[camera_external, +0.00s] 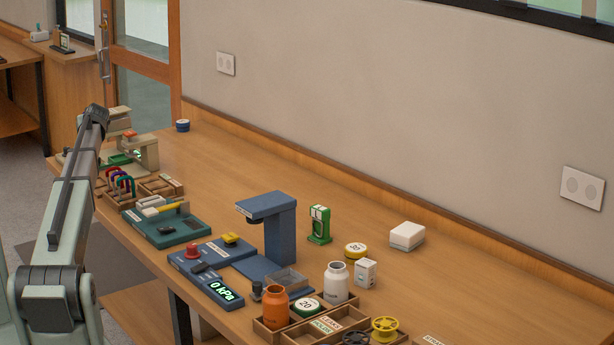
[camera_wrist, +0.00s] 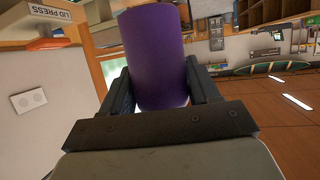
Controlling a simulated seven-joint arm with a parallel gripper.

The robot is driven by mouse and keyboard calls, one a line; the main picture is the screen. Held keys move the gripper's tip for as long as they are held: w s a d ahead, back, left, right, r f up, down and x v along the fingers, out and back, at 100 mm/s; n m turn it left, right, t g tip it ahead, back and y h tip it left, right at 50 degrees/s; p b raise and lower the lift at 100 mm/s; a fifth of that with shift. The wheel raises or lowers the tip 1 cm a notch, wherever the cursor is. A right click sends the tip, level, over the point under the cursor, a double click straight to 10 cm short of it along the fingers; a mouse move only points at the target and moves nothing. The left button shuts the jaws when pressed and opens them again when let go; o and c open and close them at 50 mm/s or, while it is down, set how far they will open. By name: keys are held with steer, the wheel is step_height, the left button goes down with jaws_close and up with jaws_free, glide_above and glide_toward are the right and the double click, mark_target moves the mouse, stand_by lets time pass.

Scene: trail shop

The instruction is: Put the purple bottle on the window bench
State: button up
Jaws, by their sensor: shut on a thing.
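The purple bottle (camera_wrist: 155,60) fills the upper middle of the wrist camera view, between the two dark fingers of my gripper (camera_wrist: 163,88). The gripper is shut on it. In the external view my arm rises at the left, and I cannot make out the gripper or the purple bottle there. A wooden bench (camera_external: 75,58) stands at the far left by the glazed door, with small items on top. I cannot tell for sure whether it is the window bench.
The long workbench (camera_external: 400,287) runs along the wall. It carries a blue press stand (camera_external: 268,230), a green device (camera_external: 319,225), an orange jar (camera_external: 275,307), a white jar (camera_external: 336,282) and a padlock rack (camera_external: 120,185). A lid press sign (camera_wrist: 52,13) shows in the wrist view.

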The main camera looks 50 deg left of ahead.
steer(key=shift+f, duration=6.5)
steer(key=shift+f, duration=0.35)
steer(key=o, duration=1.4)
steer(key=shift+c, duration=0.2)
steer(key=r, duration=2)
steer(key=shift+w+d+r, duration=0.25)
steer(key=shift+w, duration=0.15)
steer(key=w+d+m+t+h, duration=0.1)
steer(key=w+d+m+t, duration=0.2)
steer(key=w+d, duration=1.2)
steer(key=shift+w+t+h, duration=0.3)
steer(key=shift+w, duration=0.45)
